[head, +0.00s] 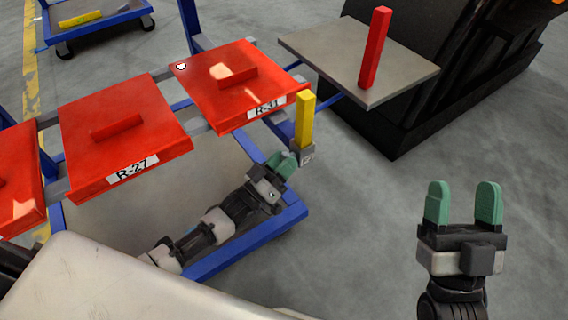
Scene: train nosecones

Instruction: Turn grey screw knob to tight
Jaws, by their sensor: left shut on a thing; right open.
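The grey screw knob (301,154) is a small grey block at the foot of an upright yellow bar (305,118), beside the front corner of the red panel marked R-31 (203,90). My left gripper (284,160) has its green fingers at the grey block and is shut on it; the fingertips are partly hidden. My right gripper (463,203) is open and empty, fingers pointing up, over the bare floor at the right.
A red panel marked R-27 (85,153) and another at the left edge sit on the blue frame (245,243). A grey plate (318,47) with an upright red bar (375,48) stands behind the knob. A black machine (440,80) fills the back right. Floor is clear at right.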

